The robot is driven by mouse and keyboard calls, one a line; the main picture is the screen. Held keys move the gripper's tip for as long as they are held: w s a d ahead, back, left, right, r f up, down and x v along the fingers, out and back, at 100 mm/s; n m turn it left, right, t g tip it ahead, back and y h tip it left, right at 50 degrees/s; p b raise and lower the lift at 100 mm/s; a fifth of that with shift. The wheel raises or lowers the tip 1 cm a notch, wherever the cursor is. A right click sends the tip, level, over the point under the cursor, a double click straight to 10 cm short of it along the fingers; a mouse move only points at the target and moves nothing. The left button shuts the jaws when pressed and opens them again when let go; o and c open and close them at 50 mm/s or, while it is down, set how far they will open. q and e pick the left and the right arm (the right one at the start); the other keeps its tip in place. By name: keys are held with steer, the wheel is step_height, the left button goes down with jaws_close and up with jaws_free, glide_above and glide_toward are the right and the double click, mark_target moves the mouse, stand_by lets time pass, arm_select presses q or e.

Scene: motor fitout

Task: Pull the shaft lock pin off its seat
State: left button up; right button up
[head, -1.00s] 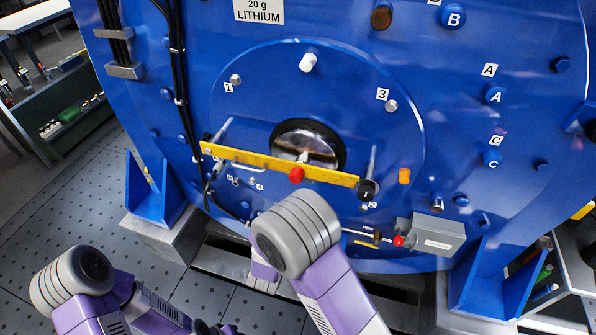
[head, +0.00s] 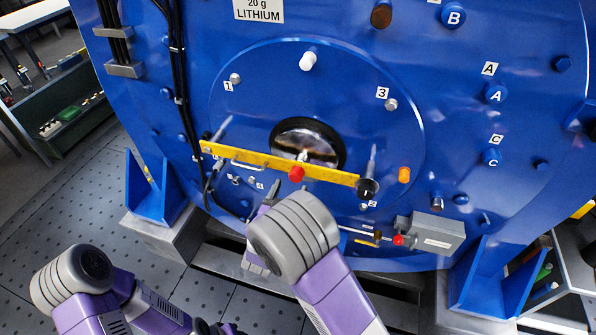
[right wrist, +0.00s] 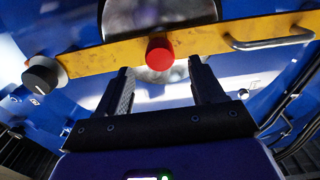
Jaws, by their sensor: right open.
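The shaft lock pin shows as a red knob (head: 297,174) on the front of the yellow bar (head: 330,176), seated in the bar below the round shaft face. In the right wrist view the red knob (right wrist: 160,57) is just beyond the fingertips, roughly centred between them. My right gripper (right wrist: 160,78) is open and empty, with its two dark fingers apart and pointing at the bar.
A black-and-grey knob (head: 367,187) is at the bar's right end. A handle (right wrist: 270,40) stands out from the bar. Black cables (head: 180,95) run down the left.

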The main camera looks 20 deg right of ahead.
mark_target(294, 179)
steer(key=shift+x, duration=2.55)
jaws_close()
steer(key=shift+s+a, duration=0.1)
steer(key=shift+v, duration=2.9)
steer(key=shift+s+a, duration=0.4)
steer(key=shift+s, duration=0.2)
